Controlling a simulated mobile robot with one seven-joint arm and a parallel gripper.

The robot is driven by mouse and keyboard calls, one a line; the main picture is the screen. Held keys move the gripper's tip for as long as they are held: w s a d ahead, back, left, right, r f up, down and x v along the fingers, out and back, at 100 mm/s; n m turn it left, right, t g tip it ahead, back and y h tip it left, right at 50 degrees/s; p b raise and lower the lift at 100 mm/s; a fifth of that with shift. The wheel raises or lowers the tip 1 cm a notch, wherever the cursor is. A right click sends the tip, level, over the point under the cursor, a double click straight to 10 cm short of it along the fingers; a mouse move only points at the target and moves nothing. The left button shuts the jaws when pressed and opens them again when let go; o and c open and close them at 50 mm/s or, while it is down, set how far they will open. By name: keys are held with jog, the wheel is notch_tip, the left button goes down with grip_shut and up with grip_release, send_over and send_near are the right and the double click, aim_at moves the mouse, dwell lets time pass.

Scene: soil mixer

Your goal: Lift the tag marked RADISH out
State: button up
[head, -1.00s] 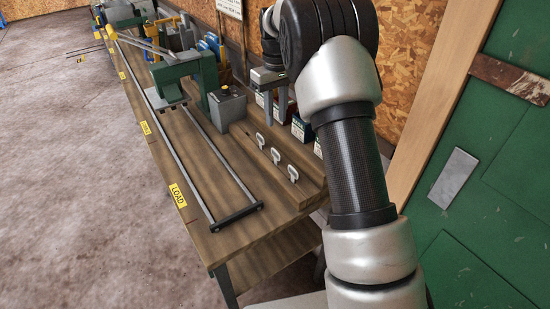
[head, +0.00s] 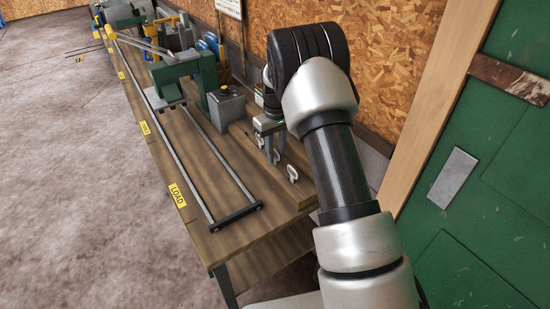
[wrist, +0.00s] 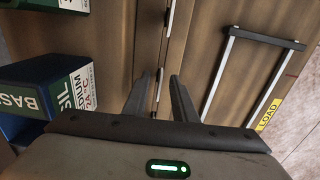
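A row of small white tags stands in a wooden strip on the bench. The nearest tag (head: 292,173) shows clearly in the head view; the others are beside or partly behind my gripper (head: 273,147). In the wrist view, my gripper (wrist: 160,98) is open. A thin white tag (wrist: 158,86), seen edge-on, shows in line with the gap between the fingers, and another tag (wrist: 171,17) shows farther up. I see no readable lettering on the tags, so I cannot tell which is marked RADISH. Whether the fingers touch a tag is unclear.
A box marked BASIL (wrist: 35,98) stands left of my fingers in the wrist view, with another box (wrist: 55,5) above it. A dark-ended rail frame (head: 238,217) lies on the bench. A grey box (head: 227,107) stands behind the tags.

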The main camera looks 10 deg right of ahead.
jog(key=shift+c, duration=0.4)
grip_shut()
notch_tip(320, 180, up, 10)
jog(key=shift+f, duration=0.1)
dwell(0.4)
